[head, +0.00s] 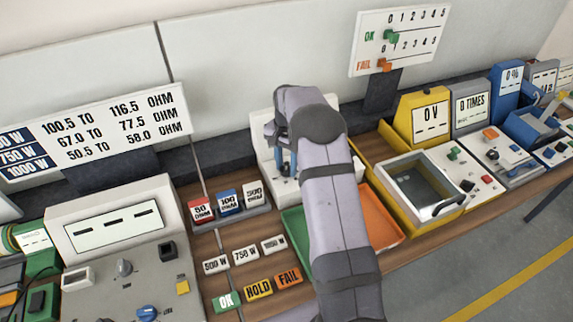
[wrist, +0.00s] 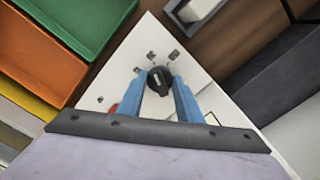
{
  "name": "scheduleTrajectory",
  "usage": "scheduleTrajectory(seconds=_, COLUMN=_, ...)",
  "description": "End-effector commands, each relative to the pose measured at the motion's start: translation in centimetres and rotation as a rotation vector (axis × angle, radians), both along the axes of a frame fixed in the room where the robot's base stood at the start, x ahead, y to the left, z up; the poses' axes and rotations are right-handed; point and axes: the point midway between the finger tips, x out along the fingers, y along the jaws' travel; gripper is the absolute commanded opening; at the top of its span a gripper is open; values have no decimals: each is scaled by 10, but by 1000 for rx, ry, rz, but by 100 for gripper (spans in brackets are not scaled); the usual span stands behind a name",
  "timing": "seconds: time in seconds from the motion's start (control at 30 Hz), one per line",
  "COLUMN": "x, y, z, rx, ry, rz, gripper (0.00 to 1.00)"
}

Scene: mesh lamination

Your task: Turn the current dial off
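A black dial (wrist: 159,80) with a white mark stands on a white panel (wrist: 100,98) in the wrist view, with small dark markings around it. I cannot read these markings. My gripper (wrist: 160,78) has its two blue fingers on either side of the dial, tips close to its sides. Whether they press on it I cannot tell. In the head view my gripper (head: 287,165) is at the white unit (head: 262,122) behind the trays, and the arm hides much of that unit and the dial. A red part (wrist: 114,109) shows beside the left finger.
Green tray (head: 294,228) and orange tray (head: 385,225) lie in front of the white unit. Red, blue and white resistance blocks (head: 229,202) stand left of it. A grey console (head: 100,285) with knobs is at left, and a yellow-framed box (head: 425,178) at right.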

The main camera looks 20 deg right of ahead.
Motion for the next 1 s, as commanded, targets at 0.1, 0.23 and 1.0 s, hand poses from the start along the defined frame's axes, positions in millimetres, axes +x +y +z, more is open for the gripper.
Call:
scheduleTrajectory(seconds=0.1, x=0, y=0, z=0, rx=-1, ry=1, rz=6, gripper=10)
scheduleTrajectory(seconds=0.23, x=0, y=0, z=0, rx=-1, ry=1, rz=32, gripper=10)
scheduleTrajectory(seconds=1.0, x=1, y=-1, z=1, rx=-2, ry=-1, rz=625, gripper=10)
